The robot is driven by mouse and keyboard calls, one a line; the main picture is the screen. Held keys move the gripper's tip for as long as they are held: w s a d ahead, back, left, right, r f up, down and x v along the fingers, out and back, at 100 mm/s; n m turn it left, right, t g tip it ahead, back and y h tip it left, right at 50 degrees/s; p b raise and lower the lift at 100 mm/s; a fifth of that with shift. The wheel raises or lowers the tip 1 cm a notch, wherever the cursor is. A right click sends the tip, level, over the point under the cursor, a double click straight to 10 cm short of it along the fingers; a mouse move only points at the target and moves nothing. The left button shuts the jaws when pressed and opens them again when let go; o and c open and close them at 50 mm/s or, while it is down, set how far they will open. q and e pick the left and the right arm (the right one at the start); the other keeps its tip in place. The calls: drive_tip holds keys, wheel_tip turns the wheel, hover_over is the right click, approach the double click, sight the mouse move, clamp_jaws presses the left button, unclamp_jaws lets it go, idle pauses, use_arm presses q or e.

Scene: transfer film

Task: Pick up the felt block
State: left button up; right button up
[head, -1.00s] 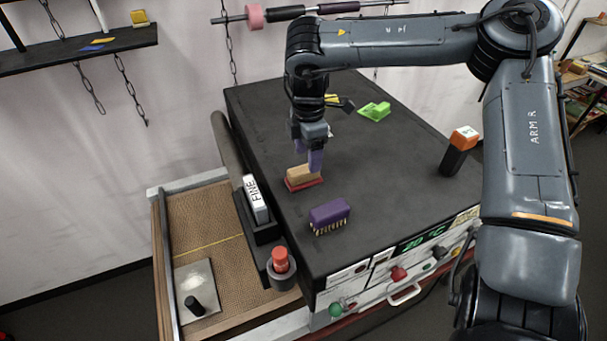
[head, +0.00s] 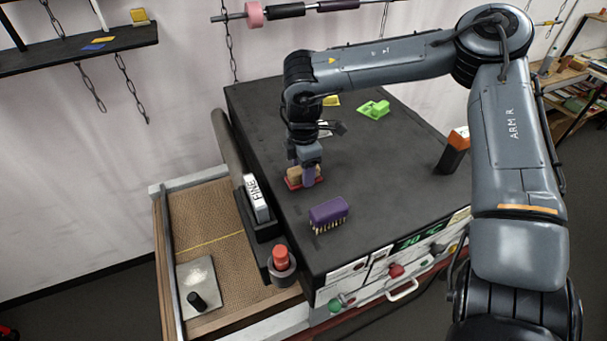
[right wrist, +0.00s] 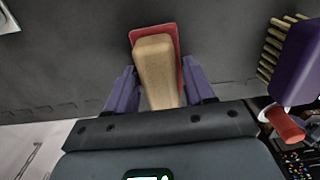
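The felt block has a tan wooden body on a red base and sits on the dark machine top (head: 390,170). It shows in the head view (head: 293,174) and in the right wrist view (right wrist: 156,65). My right gripper (head: 308,181) points down over the block, partly hiding it. In the right wrist view its purple fingers (right wrist: 160,78) stand on either side of the wooden body. They look open, with narrow gaps beside the block. My left gripper is not in view.
A purple brush (head: 328,214) with pale bristles stands close in front of the block. A white box marked FINE (head: 256,198) and a red-capped item (head: 280,258) are at the left edge. A green object (head: 374,109) lies farther back. An orange-topped dark block (head: 454,152) stands right.

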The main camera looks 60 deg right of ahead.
drive_tip(key=shift+c, duration=1.4)
drive_tip(key=shift+r, duration=0.75)
wheel_tip(320, 180, up, 20)
drive_tip(key=shift+r+b, duration=0.2)
drive_tip(key=shift+b, duration=0.25)
wheel_tip(320, 180, up, 4)
drive_tip(key=p, duration=0.3)
drive_tip(key=shift+r, duration=0.2)
clamp_jaws()
drive_tip(key=shift+r+p, duration=0.85)
drive_tip(key=shift+p, duration=0.3)
